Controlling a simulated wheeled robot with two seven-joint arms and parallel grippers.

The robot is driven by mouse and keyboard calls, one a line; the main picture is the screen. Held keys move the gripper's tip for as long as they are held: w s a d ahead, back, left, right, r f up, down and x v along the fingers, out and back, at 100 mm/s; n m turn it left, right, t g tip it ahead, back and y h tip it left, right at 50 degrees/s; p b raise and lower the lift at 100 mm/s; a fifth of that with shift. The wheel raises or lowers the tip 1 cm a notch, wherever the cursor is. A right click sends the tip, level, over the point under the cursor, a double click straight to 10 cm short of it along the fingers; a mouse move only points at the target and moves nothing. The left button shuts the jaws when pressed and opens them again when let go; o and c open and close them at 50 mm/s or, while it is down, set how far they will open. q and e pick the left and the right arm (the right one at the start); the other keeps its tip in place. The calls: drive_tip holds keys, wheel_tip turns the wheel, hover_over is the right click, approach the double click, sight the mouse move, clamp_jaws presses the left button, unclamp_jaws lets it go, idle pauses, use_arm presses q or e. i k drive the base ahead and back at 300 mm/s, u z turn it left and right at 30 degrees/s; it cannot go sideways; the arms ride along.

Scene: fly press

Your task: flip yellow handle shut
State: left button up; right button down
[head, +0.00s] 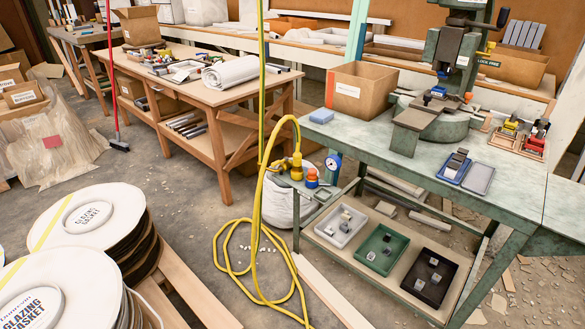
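A yellow valve-like fitting (294,166) hangs at the left end of the green workbench (350,142), at the end of a yellow hose (290,118). A short yellow piece, possibly its handle, sticks out to the left of the fitting. It is too small to tell whether it is open or shut. An orange-topped part (312,178) and a round dial gauge (333,163) are beside it. Neither of my grippers is in view.
Yellow hose loops (262,290) lie on the floor before the bench. A white sack (285,205) stands below the fitting. Stacked gasket reels (88,215) fill the lower left. A green press (450,60) stands on the bench. Floor between reels and hose is mostly clear.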

sight(285, 158)
drive_tip(key=z, duration=0.55)
drive_tip(key=k, duration=1.25)
drive_tip(key=z, duration=0.6)
drive_tip(key=i, duration=0.65)
drive_tip(key=u, duration=0.45)
drive_tip(key=i, duration=1.5)
drive_tip(key=u, duration=1.65)
drive_tip(key=i, duration=0.5)
drive_tip(key=u, duration=0.5)
